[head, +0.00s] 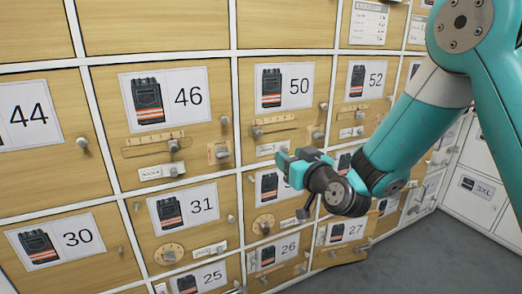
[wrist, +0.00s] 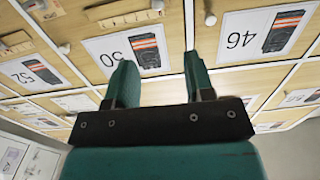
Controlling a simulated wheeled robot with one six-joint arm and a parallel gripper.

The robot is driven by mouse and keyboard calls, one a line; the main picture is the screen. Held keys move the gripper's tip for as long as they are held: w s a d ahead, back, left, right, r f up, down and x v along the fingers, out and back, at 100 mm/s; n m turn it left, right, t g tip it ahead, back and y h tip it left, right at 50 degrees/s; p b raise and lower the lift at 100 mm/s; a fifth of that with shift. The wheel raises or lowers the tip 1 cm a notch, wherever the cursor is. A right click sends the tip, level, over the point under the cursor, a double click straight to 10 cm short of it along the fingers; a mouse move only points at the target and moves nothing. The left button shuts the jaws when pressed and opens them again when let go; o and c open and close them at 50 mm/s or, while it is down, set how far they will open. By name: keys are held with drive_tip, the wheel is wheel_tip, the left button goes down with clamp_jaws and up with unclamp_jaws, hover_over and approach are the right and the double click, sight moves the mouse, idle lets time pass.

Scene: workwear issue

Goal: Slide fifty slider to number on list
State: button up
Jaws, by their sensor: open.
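The door marked 50 (head: 299,87) is in the middle of the head view. Its slider track (head: 282,127) lies below the picture label, and the slider knob (head: 258,132) sits near the left end. In the wrist view, turned over, the slider track (wrist: 122,19) shows at the top with the knob (wrist: 157,5) near its right end. The stock list (head: 368,21) hangs at the upper right; its writing is too small to read. My gripper (head: 292,158) is below the slider, apart from the knob. Its fingers (wrist: 160,68) are open and empty.
The door marked 46 (head: 188,97), with its own slider, is to the left, and the door marked 52 (head: 376,80) to the right. Round knobs (head: 317,134) and small plates stick out from the doors. The grey floor (head: 420,262) is clear at the lower right.

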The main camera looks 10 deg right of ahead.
sight(260, 133)
drive_tip(key=p+x, duration=0.2)
drive_tip(key=x, duration=0.6)
drive_tip(key=p+x, duration=0.3)
drive_tip(key=x, duration=0.6)
drive_tip(key=shift+w+d, duration=0.15)
drive_tip(key=shift+w, duration=0.2)
drive_tip(key=shift+r, duration=0.1)
clamp_jaws()
